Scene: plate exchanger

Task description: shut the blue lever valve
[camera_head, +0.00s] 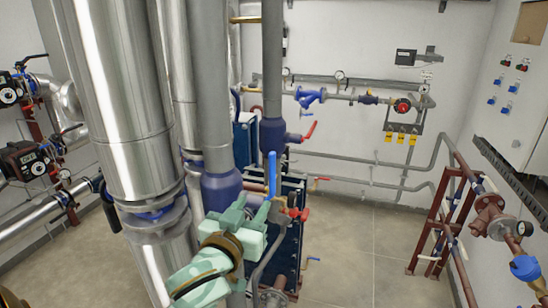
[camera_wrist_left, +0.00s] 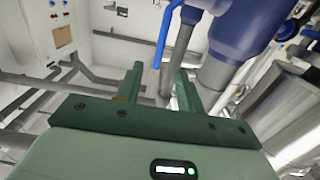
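The blue lever (camera_head: 272,175) stands upright in the head view, just right of a thick pipe's blue flared section. In the left wrist view the blue lever (camera_wrist_left: 166,35) runs down from the top edge toward the gap between my fingers. My left gripper (camera_head: 262,210) is pale green and close to the lever's lower part. Its two fingers are apart in the wrist view (camera_wrist_left: 158,72), with nothing clamped between them. Whether the lever is between the fingertips or just beyond them, I cannot tell. The valve body under the lever is largely hidden by the gripper. My right gripper is not in view.
A large silver pipe (camera_head: 115,90) and a grey pipe (camera_head: 211,90) stand close left of the gripper. Red-handled valves (camera_head: 299,214) sit just right of it. A dark blue plate exchanger (camera_head: 290,250) is behind. Open floor (camera_head: 370,250) lies to the right.

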